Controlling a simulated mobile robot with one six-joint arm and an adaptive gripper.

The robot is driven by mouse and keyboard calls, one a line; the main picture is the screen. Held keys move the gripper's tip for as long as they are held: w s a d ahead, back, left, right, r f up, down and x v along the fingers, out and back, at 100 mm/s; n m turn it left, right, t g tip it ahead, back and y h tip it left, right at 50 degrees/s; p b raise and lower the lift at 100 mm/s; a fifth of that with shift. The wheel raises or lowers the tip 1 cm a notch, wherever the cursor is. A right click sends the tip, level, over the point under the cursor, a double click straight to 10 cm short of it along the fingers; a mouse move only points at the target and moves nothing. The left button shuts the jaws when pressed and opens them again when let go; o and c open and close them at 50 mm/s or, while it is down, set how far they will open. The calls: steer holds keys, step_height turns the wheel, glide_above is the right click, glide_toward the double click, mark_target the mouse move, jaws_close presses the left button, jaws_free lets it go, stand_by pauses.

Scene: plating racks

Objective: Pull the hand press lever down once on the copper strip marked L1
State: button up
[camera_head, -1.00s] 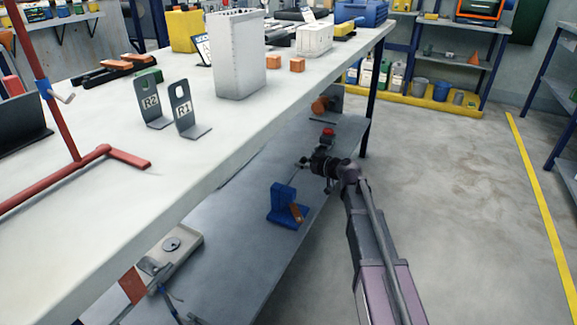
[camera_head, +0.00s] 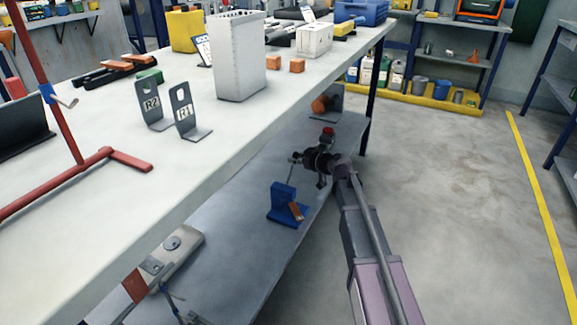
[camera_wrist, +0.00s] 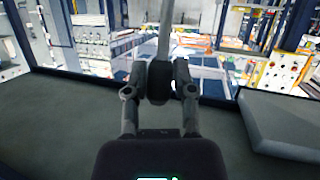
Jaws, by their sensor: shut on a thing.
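The blue hand press (camera_head: 283,207) stands on the lower shelf under the workbench. Its thin lever (camera_head: 291,172) rises from it, nearly upright. A copper-coloured strip (camera_head: 296,211) shows at the press's front right; no L1 mark can be read. My gripper (camera_head: 298,159) reaches in from the right at the lever's top end. In the wrist view, my gripper (camera_wrist: 160,75) is shut on the dark lever knob (camera_wrist: 159,88), one finger on each side. The grey lever rod (camera_wrist: 167,32) extends upward from the knob there.
The workbench top (camera_head: 225,150) overhangs the lower shelf (camera_head: 225,262). A red-topped item (camera_head: 328,131) and an orange round part (camera_head: 320,104) stand behind my gripper. A grey-white device (camera_head: 178,250) lies toward the shelf's near end. The floor at right is clear.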

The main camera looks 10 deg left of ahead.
steer(key=shift+w+a+r, duration=0.15)
steer(key=shift+w+a, duration=0.2)
steer(key=shift+w, duration=0.05)
steer(key=shift+w+a+r, duration=0.1)
steer(key=shift+w+a, duration=0.2)
steer(key=shift+a, duration=0.6)
steer(key=o, duration=1.1)
steer(key=shift+s, duration=0.1)
steer(key=shift+p+v, duration=1.4)
steer(key=shift+v, duration=2.55)
